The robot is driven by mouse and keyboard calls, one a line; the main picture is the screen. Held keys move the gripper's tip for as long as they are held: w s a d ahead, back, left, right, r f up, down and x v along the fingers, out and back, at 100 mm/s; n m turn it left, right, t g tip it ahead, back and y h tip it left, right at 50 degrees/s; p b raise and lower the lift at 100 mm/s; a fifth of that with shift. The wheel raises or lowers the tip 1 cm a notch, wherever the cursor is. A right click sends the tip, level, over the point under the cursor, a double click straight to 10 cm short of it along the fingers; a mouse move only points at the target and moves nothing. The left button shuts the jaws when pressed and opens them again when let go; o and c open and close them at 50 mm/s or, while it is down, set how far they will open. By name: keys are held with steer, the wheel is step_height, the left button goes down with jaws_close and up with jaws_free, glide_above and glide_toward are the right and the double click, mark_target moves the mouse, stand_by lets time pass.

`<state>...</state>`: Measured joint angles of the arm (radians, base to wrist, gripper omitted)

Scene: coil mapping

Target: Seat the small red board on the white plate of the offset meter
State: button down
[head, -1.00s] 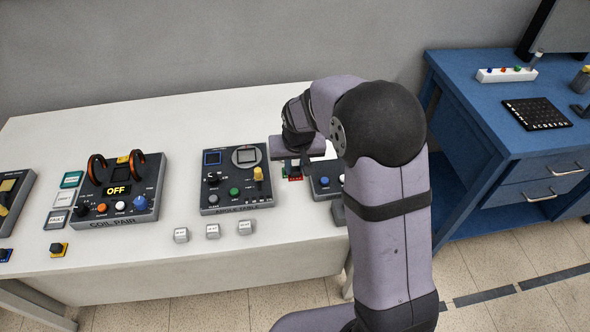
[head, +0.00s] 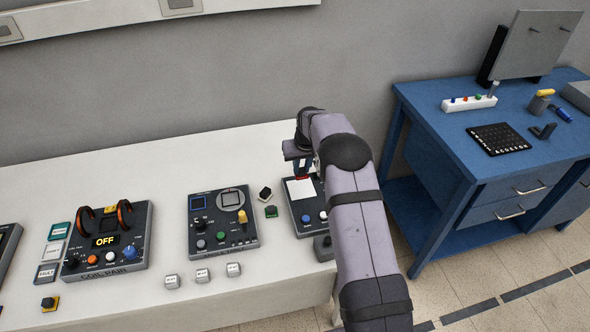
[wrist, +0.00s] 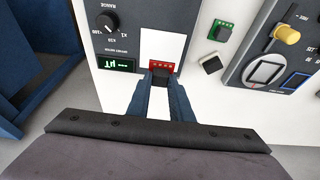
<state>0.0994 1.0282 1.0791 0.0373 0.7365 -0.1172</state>
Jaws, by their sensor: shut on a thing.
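The offset meter (head: 310,217) is a dark box at the right end of the white table, partly hidden behind my arm. Its white plate (head: 300,191) lies on top; in the wrist view the plate (wrist: 161,43) is a white rectangle beside a green display. The small red board (wrist: 166,65) is at the plate's end nearest my gripper, roughly in line with it. A red edge of it shows in the head view (head: 302,178). My gripper (wrist: 160,82) is shut on the board's black part. I cannot tell whether the board touches the plate.
A small green board (head: 271,211) and a black-and-white block (head: 265,193) lie just left of the meter. The angle table (head: 222,220) and the coil pair (head: 108,240) stand further left. A blue desk (head: 430,100) is at the right.

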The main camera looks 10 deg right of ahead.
mark_target(303, 176)
steer(key=shift+w+d, duration=0.1)
steer(key=shift+d, duration=0.05)
steer(key=shift+f, duration=0.25)
steer(key=shift+f+b, duration=1.7)
steer(key=shift+f, duration=0.9)
steer(key=shift+f+b, duration=0.5)
steer(key=shift+b, duration=0.15)
stand_by(0.4)
steer(key=c, duration=1)
jaws_free()
steer(key=shift+r, duration=0.1)
